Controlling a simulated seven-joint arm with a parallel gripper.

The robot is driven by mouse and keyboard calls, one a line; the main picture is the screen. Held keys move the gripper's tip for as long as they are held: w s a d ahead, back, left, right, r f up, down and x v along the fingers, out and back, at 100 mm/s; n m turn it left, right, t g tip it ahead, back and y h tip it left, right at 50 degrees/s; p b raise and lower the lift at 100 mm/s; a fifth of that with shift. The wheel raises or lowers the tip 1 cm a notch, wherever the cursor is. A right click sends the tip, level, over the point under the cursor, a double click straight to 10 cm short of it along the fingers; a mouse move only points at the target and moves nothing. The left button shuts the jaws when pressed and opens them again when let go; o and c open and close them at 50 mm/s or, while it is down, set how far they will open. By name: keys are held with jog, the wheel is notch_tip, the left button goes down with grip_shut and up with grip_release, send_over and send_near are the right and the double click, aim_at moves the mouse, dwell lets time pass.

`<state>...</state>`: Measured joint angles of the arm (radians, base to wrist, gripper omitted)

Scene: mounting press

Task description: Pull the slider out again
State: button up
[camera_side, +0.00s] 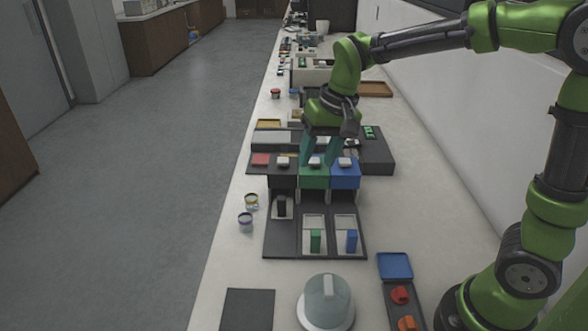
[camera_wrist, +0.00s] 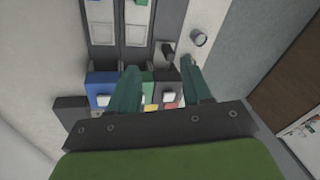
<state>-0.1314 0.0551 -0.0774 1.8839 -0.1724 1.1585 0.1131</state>
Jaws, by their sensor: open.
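The mounting press has three housings side by side: black (camera_side: 283,178), green (camera_side: 313,177) and blue (camera_side: 345,178), each with a pale knob on top. In front lie the slider lanes. The green handle (camera_side: 315,241) and blue handle (camera_side: 351,240) stand near the front edge, beside pale plates. The black slider handle (camera_side: 282,207) stands farther back, nearer its housing; it also shows in the wrist view (camera_wrist: 168,51). My gripper (camera_side: 319,160) is open at the green housing, its teal fingers apart near the pale knob (camera_side: 315,161). I cannot tell whether they touch it.
Two small cups (camera_side: 251,201) stand left of the press. A pale dome (camera_side: 327,300), a dark flat plate (camera_side: 248,309) and a dark box with red and orange knobs (camera_side: 400,296) lie in front. More equipment fills the bench behind. Bare bench shows between the press and dome.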

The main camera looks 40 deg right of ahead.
jog(key=m+g+h, duration=0.1)
jog(key=m+g, duration=0.1)
send_over(282, 197)
jog(key=s, duration=0.2)
notch_tip(282, 197, down, 4)
jog(key=shift+w+m, duration=0.95)
jog(key=shift+m, duration=0.05)
notch_tip(282, 197, down, 15)
jog(key=shift+a+f, duration=0.1)
jog(key=shift+f, duration=0.05)
jog(key=shift+c, duration=0.5)
grip_shut()
